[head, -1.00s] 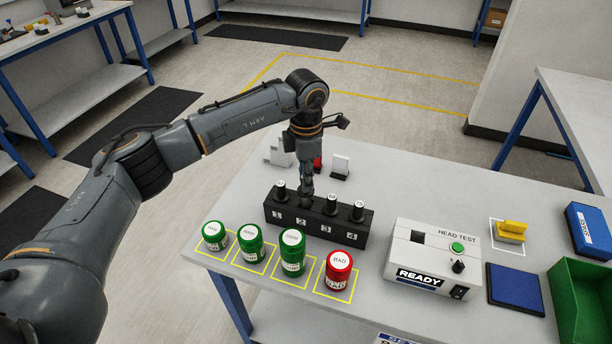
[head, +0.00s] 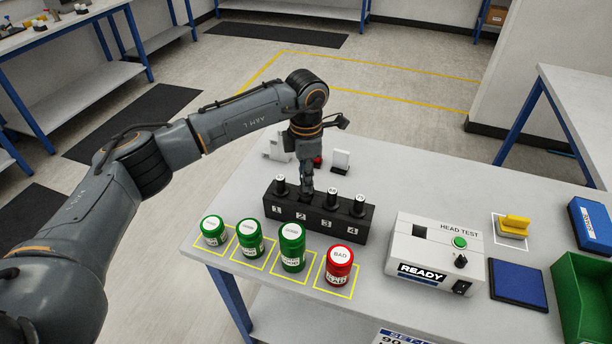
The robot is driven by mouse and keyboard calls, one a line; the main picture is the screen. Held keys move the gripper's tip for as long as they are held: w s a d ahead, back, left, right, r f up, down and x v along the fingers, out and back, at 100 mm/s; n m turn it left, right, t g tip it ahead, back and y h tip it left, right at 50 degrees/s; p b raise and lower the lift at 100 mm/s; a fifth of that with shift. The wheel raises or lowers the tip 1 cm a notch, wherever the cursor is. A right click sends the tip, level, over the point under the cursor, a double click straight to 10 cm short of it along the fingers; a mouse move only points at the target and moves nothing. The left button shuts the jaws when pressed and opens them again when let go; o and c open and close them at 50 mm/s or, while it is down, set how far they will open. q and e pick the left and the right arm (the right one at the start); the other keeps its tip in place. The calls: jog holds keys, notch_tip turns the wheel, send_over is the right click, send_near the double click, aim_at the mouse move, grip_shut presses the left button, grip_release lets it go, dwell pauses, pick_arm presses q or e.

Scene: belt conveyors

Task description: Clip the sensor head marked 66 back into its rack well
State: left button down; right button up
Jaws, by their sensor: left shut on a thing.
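The black rack (head: 319,221) stands on the table with wells numbered 1 to 4 on its front. Black sensor heads with white round tops stand upright in well 1 (head: 280,188), well 3 (head: 332,200) and well 4 (head: 359,206); their numbers are too small to read surely. My left gripper (head: 306,187) points down over well 2 and is shut on a sensor head, which the fingers mostly hide. I cannot tell how deep the head sits in the well or read its mark. My right gripper is not in view.
Green jars (head: 292,250) and a red BAD jar (head: 339,267) stand in front of the rack. A HEAD TEST box (head: 434,252) reading READY is to its right. Small white stands (head: 341,160) are behind. A green bin (head: 583,300) is far right.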

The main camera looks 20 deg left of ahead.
pick_arm(q)
jog(key=shift+f, duration=0.2)
jog(key=shift+f+b, duration=0.75)
jog(key=shift+b, duration=0.05)
jog(key=shift+f, duration=0.3)
dwell(0.5)
jog(key=c, duration=1.1)
grip_release()
notch_tip(320, 180, up, 12)
